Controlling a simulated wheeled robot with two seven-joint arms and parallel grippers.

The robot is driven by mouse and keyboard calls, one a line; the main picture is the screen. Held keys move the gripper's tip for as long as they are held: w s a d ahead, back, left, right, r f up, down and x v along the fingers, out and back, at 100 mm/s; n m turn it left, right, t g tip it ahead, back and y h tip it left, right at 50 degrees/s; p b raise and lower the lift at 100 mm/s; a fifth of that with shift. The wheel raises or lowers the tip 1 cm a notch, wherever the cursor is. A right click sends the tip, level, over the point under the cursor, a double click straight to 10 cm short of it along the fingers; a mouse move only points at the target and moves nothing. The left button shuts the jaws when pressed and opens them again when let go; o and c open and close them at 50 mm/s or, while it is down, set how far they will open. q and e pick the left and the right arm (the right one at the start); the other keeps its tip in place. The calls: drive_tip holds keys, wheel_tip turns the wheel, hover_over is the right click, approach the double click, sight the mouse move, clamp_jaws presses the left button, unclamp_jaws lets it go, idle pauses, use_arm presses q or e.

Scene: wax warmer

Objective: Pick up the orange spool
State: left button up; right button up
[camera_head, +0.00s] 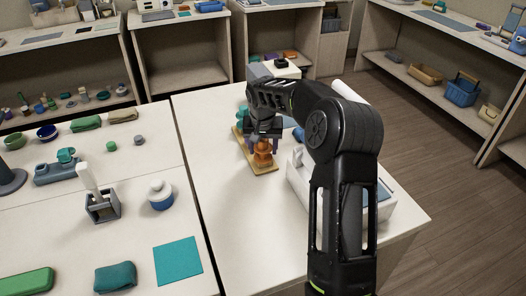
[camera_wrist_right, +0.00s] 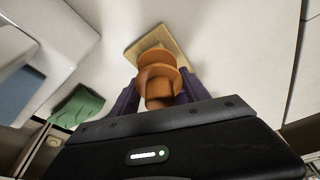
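The orange spool (camera_head: 263,158) stands at the near end of a narrow wooden board (camera_head: 263,169) on the white table. It has wide rims and also shows in the right wrist view (camera_wrist_right: 158,82), with the board (camera_wrist_right: 157,42) beyond it. My right gripper (camera_head: 263,147) points down over the spool, with one dark purple finger on each side of it. In the right wrist view the fingers (camera_wrist_right: 158,84) come close to the spool's rim; whether they press on it is not clear. My left gripper is out of view.
A white device (camera_head: 297,185) stands right of the board, partly behind my right arm. A green object (camera_wrist_right: 82,106) shows at the left of the right wrist view.

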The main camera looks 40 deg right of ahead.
drive_tip(key=c, duration=0.9)
drive_tip(key=shift+o, duration=0.2)
wheel_tip(320, 180, up, 10)
drive_tip(key=shift+b, duration=0.75)
